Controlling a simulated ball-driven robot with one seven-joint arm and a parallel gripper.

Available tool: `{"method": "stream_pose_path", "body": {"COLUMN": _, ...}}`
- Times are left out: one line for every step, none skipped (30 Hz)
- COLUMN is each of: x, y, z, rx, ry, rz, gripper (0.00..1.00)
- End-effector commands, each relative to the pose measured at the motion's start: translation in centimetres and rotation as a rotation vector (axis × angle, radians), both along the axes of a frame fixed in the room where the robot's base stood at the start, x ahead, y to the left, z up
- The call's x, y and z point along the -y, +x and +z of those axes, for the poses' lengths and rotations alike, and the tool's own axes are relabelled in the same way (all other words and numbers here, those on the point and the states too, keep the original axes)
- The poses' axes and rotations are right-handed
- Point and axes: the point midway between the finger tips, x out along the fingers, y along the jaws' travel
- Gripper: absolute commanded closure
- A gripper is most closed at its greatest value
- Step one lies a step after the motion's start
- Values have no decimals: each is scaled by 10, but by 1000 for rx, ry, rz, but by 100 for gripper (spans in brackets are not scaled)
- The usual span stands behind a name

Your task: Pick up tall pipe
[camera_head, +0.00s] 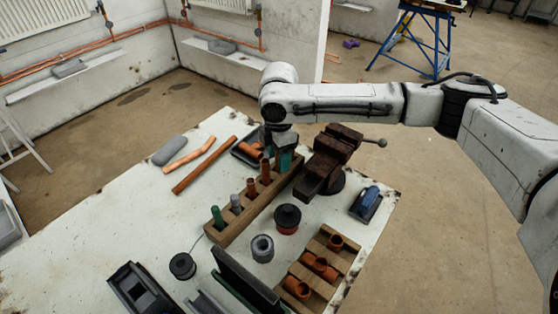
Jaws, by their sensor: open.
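A wooden rack (236,226) with a row of upright pieces stands on the white table. From the near end it holds a green piece (217,217), a grey piece (236,204), a short copper pipe (251,188) and a taller copper pipe (265,171). The taller copper pipe stands upright, close to my gripper. My gripper (279,152) points down over the far end of the rack and is open. A teal-green shape (285,160) shows just below it; I cannot tell whether it is a finger or another piece. The gap between the fingertips is partly hidden.
A dark red vise (333,155) stands close to the right of my gripper. A black tray (246,146) with a copper fitting is just left.

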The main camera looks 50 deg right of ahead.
Motion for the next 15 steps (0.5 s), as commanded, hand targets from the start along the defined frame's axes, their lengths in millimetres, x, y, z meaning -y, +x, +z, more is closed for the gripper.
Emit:
{"method": "stream_pose_path", "body": {"x": 0, "y": 0, "z": 0, "rx": 0, "ry": 0, "rz": 0, "gripper": 47}}
{"method": "stream_pose_path", "body": {"x": 0, "y": 0, "z": 0, "rx": 0, "ry": 0, "rz": 0, "gripper": 47}}
{"method": "stream_pose_path", "body": {"x": 0, "y": 0, "z": 0, "rx": 0, "ry": 0, "rz": 0, "gripper": 47}}
{"method": "stream_pose_path", "body": {"x": 0, "y": 0, "z": 0, "rx": -1, "ry": 0, "rz": 0, "gripper": 49}}
{"method": "stream_pose_path", "body": {"x": 0, "y": 0, "z": 0, "rx": -1, "ry": 0, "rz": 0, "gripper": 52}}
{"method": "stream_pose_path", "body": {"x": 0, "y": 0, "z": 0, "rx": -1, "ry": 0, "rz": 0, "gripper": 56}}
{"method": "stream_pose_path", "body": {"x": 0, "y": 0, "z": 0, "rx": -1, "ry": 0, "rz": 0, "gripper": 59}}
{"method": "stream_pose_path", "body": {"x": 0, "y": 0, "z": 0, "rx": -1, "ry": 0, "rz": 0, "gripper": 62}}
{"method": "stream_pose_path", "body": {"x": 0, "y": 0, "z": 0, "rx": -1, "ry": 0, "rz": 0, "gripper": 66}}
{"method": "stream_pose_path", "body": {"x": 0, "y": 0, "z": 0, "rx": -1, "ry": 0, "rz": 0, "gripper": 68}}
{"method": "stream_pose_path", "body": {"x": 0, "y": 0, "z": 0, "rx": -1, "ry": 0, "rz": 0, "gripper": 71}}
{"method": "stream_pose_path", "body": {"x": 0, "y": 0, "z": 0, "rx": -1, "ry": 0, "rz": 0, "gripper": 75}}
{"method": "stream_pose_path", "body": {"x": 0, "y": 0, "z": 0, "rx": -1, "ry": 0, "rz": 0, "gripper": 78}}
{"method": "stream_pose_path", "body": {"x": 0, "y": 0, "z": 0, "rx": -1, "ry": 0, "rz": 0, "gripper": 81}}
{"method": "stream_pose_path", "body": {"x": 0, "y": 0, "z": 0, "rx": -1, "ry": 0, "rz": 0, "gripper": 85}}
